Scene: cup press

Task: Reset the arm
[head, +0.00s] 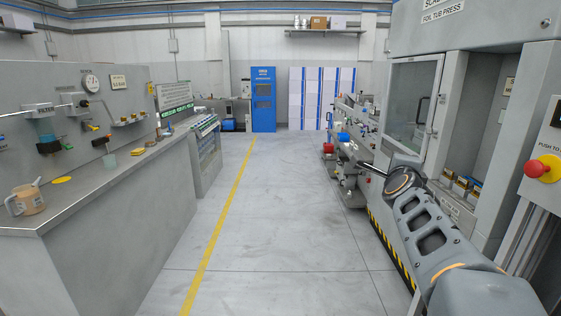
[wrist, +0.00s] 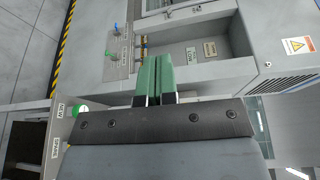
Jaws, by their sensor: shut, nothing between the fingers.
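My gripper (wrist: 154,78) shows in the wrist view with its two green fingers pressed together and nothing between them. The fingers stand out in front of the grey machine front, apart from it as far as I can tell. In the head view my arm reaches from the lower right up along the front of the foil tub press (head: 465,95). Its far end is beside the press, and the fingers cannot be made out there.
A red push button (head: 542,169) is at the right edge. The floor aisle with a yellow line (head: 219,222) is clear. The wrist view shows a lit green button (wrist: 82,111).

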